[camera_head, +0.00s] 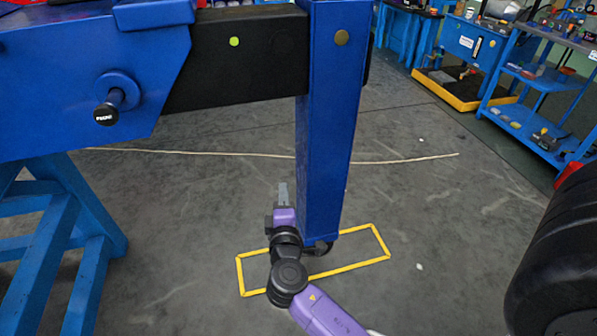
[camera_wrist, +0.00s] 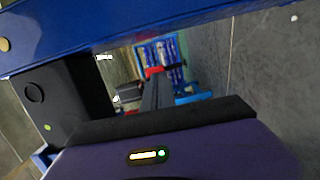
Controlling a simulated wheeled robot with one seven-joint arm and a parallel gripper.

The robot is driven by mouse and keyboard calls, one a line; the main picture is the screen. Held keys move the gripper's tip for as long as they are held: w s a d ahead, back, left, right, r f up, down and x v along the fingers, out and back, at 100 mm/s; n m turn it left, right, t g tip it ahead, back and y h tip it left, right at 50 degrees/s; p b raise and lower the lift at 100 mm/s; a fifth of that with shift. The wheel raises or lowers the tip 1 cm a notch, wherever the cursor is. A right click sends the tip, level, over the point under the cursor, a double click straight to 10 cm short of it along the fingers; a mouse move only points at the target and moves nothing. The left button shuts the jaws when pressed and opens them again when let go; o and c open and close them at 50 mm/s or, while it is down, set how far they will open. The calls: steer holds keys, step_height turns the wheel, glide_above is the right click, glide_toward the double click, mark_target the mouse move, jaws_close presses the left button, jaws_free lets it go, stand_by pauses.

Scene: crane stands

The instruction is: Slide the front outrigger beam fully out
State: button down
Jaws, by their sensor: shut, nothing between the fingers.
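The front outrigger beam (camera_head: 235,62) is black with a green dot and stretches right from the blue housing (camera_head: 60,70). A black pull knob (camera_head: 108,110) sits on the housing's face. A blue upright leg (camera_head: 330,130) with a brass-coloured disc hangs at the beam's outer end. My gripper (camera_head: 283,188) is shut and empty, low beside the left side of the leg and below the beam. In the wrist view the fingers (camera_wrist: 157,92) are together. The leg (camera_wrist: 130,25) crosses the top there, and the beam (camera_wrist: 75,100) shows at left. I cannot tell whether the gripper touches the leg.
A yellow rectangle (camera_head: 318,274) is marked on the floor around the leg's foot. A blue trestle (camera_head: 70,215) stands at left. A pale rope or hose (camera_head: 225,154) lies across the floor. Black tyres (camera_head: 560,260) stand at right, blue shelves (camera_head: 540,85) behind. Floor right of the leg is open.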

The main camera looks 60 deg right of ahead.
steer(key=w+d, duration=0.1)
steer(key=d, duration=1.2)
steer(key=shift+w+r+g+h, duration=0.25)
steer(key=shift+r+g+h, duration=0.15)
